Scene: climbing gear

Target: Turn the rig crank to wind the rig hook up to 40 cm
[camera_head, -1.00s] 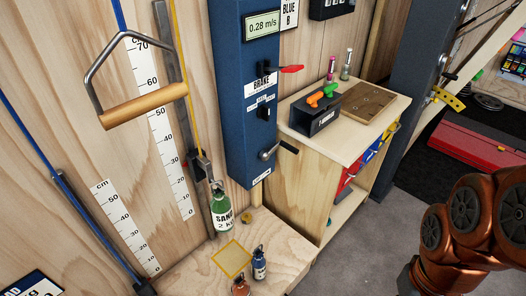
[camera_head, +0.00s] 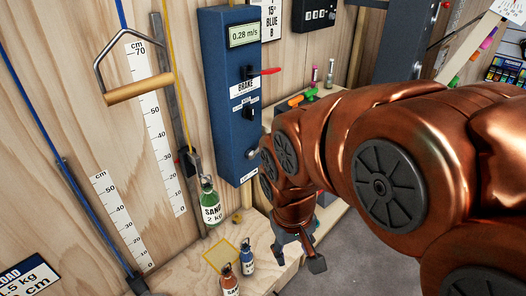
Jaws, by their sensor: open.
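The blue rig box (camera_head: 229,110) is on the wooden wall, with a 0.28 m/s display and a red brake lever (camera_head: 264,72). The rig crank at its lower right is mostly or wholly hidden behind my arm. A green 2 kg sand bottle (camera_head: 210,205) hangs below a dark block (camera_head: 189,160) at the foot of the yellow cord, beside a cm ruler (camera_head: 155,125). The rig hook is too small to make out at the bottle's top. My gripper (camera_head: 297,262) is open and empty, pointing down, below and right of the box.
A blue bottle (camera_head: 248,256) and an orange bottle (camera_head: 229,281) stand on the low wooden bench by a yellow square outline (camera_head: 220,255). A wooden-grip handle (camera_head: 140,88) hangs at left. My arm hides most of the side cabinet.

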